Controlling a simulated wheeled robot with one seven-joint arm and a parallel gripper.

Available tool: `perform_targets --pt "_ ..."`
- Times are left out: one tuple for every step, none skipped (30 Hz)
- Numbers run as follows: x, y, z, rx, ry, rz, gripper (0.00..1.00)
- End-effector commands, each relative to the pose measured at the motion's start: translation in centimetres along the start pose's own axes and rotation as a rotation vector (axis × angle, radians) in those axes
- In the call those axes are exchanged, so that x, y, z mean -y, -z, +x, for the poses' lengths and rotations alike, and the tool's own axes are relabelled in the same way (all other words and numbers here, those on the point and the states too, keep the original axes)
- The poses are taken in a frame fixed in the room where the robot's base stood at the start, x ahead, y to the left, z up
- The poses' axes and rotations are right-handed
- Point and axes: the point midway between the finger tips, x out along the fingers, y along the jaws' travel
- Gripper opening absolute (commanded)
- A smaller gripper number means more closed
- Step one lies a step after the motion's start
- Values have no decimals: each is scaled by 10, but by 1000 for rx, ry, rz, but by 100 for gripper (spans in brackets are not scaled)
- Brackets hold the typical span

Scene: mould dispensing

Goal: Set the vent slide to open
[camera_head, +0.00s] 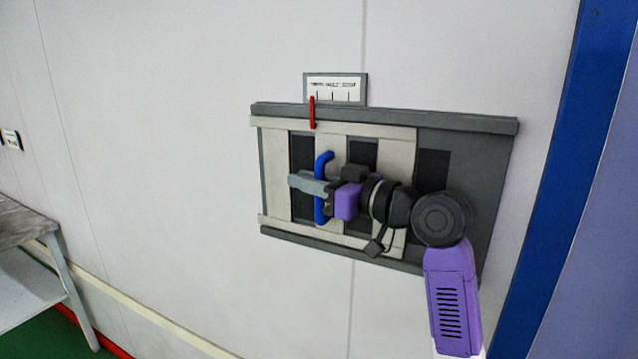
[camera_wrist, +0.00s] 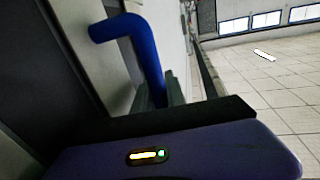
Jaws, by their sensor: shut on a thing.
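The vent slide (camera_head: 275,165) is a light grey plate with upright slots, set between the top and bottom rails of a dark grey wall frame (camera_head: 490,160). It sits toward the frame's left side. Its blue bar handle (camera_head: 324,160) stands upright and also shows in the wrist view (camera_wrist: 147,50). My gripper (camera_head: 308,184) is shut on the handle's middle; in the wrist view its fingers (camera_wrist: 163,94) meet the bar's lower visible part. A red pointer (camera_head: 312,112) reaches up to the left part of a marked label (camera_head: 340,88). The label's words are too small to read.
Dark openings show through the slots, and another dark opening (camera_head: 433,165) lies right of the slide, partly behind my arm. A blue post (camera_head: 570,150) stands to the right. A grey table (camera_head: 25,225) is at the lower left.

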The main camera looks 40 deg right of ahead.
Motion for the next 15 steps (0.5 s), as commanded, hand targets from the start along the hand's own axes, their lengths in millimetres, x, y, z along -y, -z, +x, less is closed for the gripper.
perform_targets --pt "1 1 2 -2 2 0 0" --pt "1 1 2 -2 2 -1 0" --pt "1 1 2 -2 2 -1 0" --pt "1 1 2 -2 2 -1 0" --pt "1 1 2 -2 3 -1 0" --pt "1 1 2 -2 3 -1 0" --pt "1 1 2 -2 3 -1 22" --pt "1 2 2 -2 3 -1 28" --pt "1 1 2 -2 3 -1 36" --pt "1 1 2 -2 3 -1 38" --pt "1 1 2 -2 3 -1 38" --pt "1 1 2 -2 3 -1 38" --pt "1 1 1 -2 2 -1 38" --pt "1 1 1 -2 2 -1 38" --pt "1 1 1 -2 2 -1 38"
